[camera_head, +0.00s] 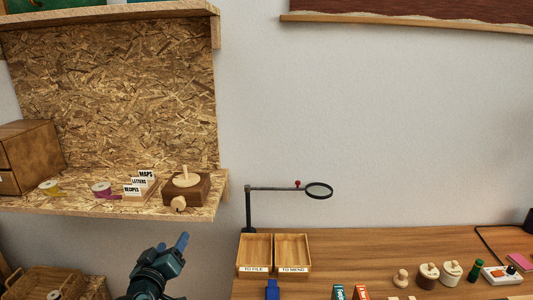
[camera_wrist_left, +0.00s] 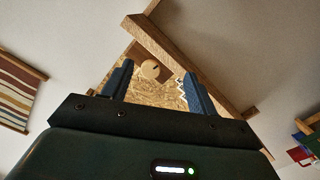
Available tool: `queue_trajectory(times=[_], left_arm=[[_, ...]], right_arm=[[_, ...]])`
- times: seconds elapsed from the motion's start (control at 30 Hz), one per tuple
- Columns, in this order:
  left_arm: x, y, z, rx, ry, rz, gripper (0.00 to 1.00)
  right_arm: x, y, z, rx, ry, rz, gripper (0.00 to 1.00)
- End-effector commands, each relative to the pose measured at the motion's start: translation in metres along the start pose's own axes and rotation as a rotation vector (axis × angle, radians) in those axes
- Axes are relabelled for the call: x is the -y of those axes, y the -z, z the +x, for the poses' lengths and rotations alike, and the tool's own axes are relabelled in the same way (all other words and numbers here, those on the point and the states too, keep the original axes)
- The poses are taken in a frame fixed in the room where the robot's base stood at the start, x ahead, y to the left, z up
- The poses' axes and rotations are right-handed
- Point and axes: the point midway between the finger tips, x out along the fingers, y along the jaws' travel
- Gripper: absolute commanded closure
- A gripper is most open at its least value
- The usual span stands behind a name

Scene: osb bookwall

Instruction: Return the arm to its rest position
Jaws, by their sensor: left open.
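My left gripper (camera_head: 171,243) is in the lower left of the head view, pointing up, below the front edge of the chipboard shelf. Its two blue fingers are apart, with nothing between them. In the left wrist view the open fingers of this gripper (camera_wrist_left: 157,82) frame a round wooden knob (camera_wrist_left: 150,69) and chipboard behind, at a distance.
The shelf (camera_head: 80,207) above holds a wooden box with a knob (camera_head: 186,187), card files (camera_head: 140,184) and ribbon spools.

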Motion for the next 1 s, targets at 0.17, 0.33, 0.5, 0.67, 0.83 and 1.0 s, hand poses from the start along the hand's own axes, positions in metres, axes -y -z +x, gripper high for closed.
queue_trajectory(times=[0.17, 0.33, 0.5, 0.67, 0.83, 1.0], left_arm=[[0.021, -0.109, -0.075, 0.228, 0.016, 0.234, 0.41], [0.028, -0.195, -0.167, 0.442, -0.021, 0.428, 0.41], [0.025, -0.243, -0.243, 0.593, -0.073, 0.542, 0.41], [0.022, -0.261, -0.276, 0.654, -0.102, 0.585, 0.41], [0.021, -0.262, -0.279, 0.659, -0.105, 0.589, 0.41], [0.021, -0.262, -0.279, 0.659, -0.105, 0.589, 0.41]], right_arm=[[0.000, 0.000, 0.000, 0.000, 0.000, 0.000, 0.64], [0.000, 0.000, 0.000, 0.000, 0.000, -0.001, 0.64], [0.000, 0.000, 0.000, 0.000, 0.000, -0.001, 0.64], [0.000, 0.000, 0.000, 0.000, 0.000, -0.001, 0.64], [0.000, 0.000, 0.000, -0.001, 0.000, -0.001, 0.64], [0.000, 0.000, 0.000, -0.001, 0.000, -0.001, 0.64]])
